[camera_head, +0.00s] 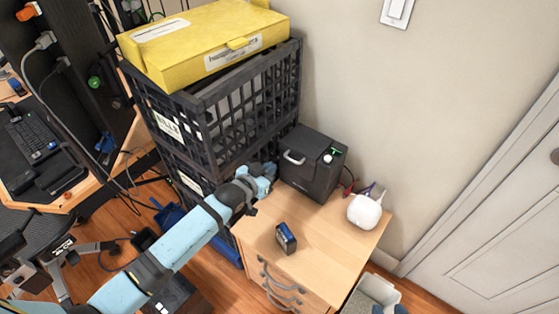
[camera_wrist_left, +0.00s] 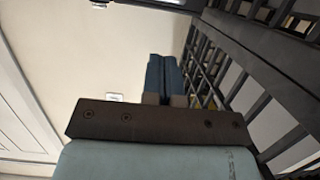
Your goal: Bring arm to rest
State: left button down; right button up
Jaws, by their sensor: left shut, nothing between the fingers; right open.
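My left arm reaches in from the lower left of the head view. Its left gripper (camera_head: 267,169) is beside the stacked black crates (camera_head: 205,118), near the left edge of the wooden cabinet (camera_head: 290,235). In the left wrist view, its two blue fingers (camera_wrist_left: 163,78) are together with nothing between them, and crate bars are close on the right. Whether it touches the crate cannot be told.
A yellow box (camera_head: 205,40) lies on the upper crate. A black box (camera_head: 313,165), a white round object (camera_head: 365,210) and a small dark blue box (camera_head: 286,238) stand on the cabinet. A desk with a keyboard (camera_head: 25,140) is at left; a door (camera_head: 500,190) is at right.

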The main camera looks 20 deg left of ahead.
pick_arm(q)
jog(key=v, duration=0.3)
jog(key=shift+s, duration=0.15)
pick_arm(e)
jog(key=shift+w+r, duration=0.25)
jog(key=shift+r, duration=0.1)
pick_arm(q)
jog(key=s+f+n+g+y, duration=0.15)
jog(key=s+f, duration=0.25)
jog(key=s, duration=0.9)
jog(key=s+f+g+y, duration=0.1)
jog(key=s+f+g, duration=0.15)
jog(key=s, duration=0.95)
notch_tip(320, 180, up, 11)
jog(key=t+p, duration=0.1)
jog(key=p, duration=1.2)
jog(key=shift+s+a+r+p, duration=0.2)
jog(key=shift+s+a+p, duration=0.1)
jog(key=shift+s+a, duration=0.15)
pick_arm(e)
notch_tip(320, 180, up, 12)
jog(key=shift+s+d, duration=0.25)
jog(key=shift+d, duration=0.1)
